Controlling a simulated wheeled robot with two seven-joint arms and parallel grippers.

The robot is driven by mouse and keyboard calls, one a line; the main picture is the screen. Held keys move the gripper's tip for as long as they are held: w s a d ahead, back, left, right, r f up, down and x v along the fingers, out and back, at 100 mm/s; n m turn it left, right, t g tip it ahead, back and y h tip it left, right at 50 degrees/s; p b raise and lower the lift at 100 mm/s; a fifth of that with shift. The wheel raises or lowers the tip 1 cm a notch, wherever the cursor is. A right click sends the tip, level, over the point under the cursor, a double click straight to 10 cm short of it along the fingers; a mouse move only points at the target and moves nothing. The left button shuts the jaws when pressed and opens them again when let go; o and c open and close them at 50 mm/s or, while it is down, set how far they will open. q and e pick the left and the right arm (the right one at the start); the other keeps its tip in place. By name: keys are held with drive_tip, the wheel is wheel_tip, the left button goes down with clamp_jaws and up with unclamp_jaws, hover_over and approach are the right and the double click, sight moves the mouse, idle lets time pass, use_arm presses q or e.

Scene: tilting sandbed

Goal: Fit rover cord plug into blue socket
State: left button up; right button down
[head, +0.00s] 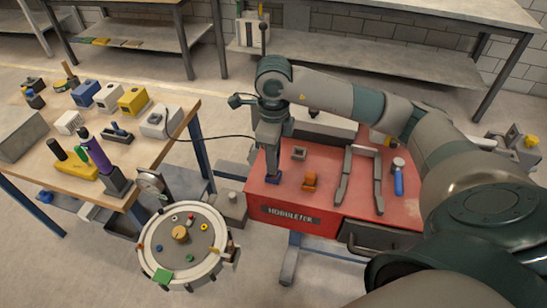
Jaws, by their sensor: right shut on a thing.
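My right gripper (272,170) points down over the left part of the red cabinet top (325,185). It is shut on a small dark blue piece (273,179), which shows just under the fingertips at the cabinet top; I cannot tell whether it touches. A thin black cord (205,138) runs from a pale grey device (160,121) on the wooden table to the right gripper. The blue piece may be the cord's plug; the fingers hide most of it. A blue box (86,93), likely the blue socket, stands on the wooden table beside a white box (108,97) and a yellow box (133,100). My left gripper is not in view.
The cabinet top also holds an orange piece (310,180), a grey block (298,153), a grey fork-shaped frame (345,175) and a blue-handled tool (398,178). A round tray (152,262) with small pieces stands front left. A purple tool (96,154) stands on the wooden table (150,160).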

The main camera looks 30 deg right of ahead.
idle(0.4)
drive_tip(key=shift+b, duration=0.3)
idle(0.7)
drive_tip(key=shift+s+d+f+b, duration=0.1)
drive_tip(key=shift+d+f+b, duration=0.05)
drive_tip(key=shift+f+b, duration=0.15)
